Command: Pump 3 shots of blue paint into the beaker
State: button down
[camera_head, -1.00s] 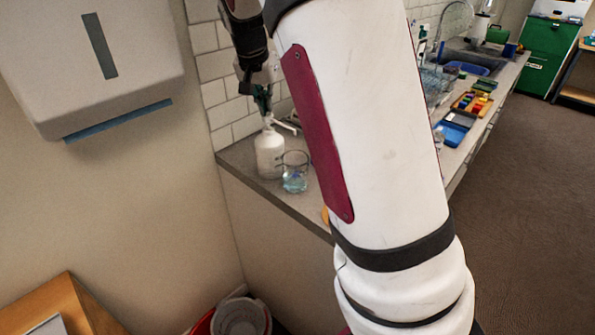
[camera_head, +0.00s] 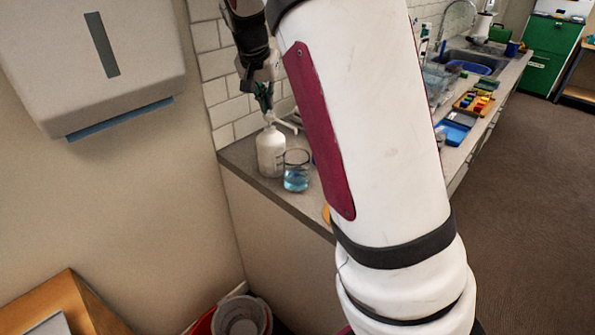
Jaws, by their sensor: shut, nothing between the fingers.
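A white pump bottle (camera_head: 271,152) stands upright on the counter by the tiled wall. Its pump head is partly hidden by my gripper, and its spout points right. A clear glass beaker (camera_head: 296,171) stands just right of the bottle, with blue liquid in its lower part. My gripper (camera_head: 265,108) points down, shut and empty, with its fingertips right at the top of the pump. I cannot tell exactly whether they touch it.
My arm covers the middle of the view and part of the counter (camera_head: 240,155). Further along are a blue tray (camera_head: 453,132), a paint box (camera_head: 473,102) and a sink (camera_head: 470,62). A paper towel dispenser (camera_head: 90,60) hangs at the left.

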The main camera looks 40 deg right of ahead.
jog(key=shift+f+b, duration=0.3)
jog(key=shift+f, duration=0.85)
jog(key=shift+r, duration=0.15)
jog(key=shift+r+p, duration=0.7)
jog(key=shift+r, duration=0.65)
jog(key=shift+f, duration=0.1)
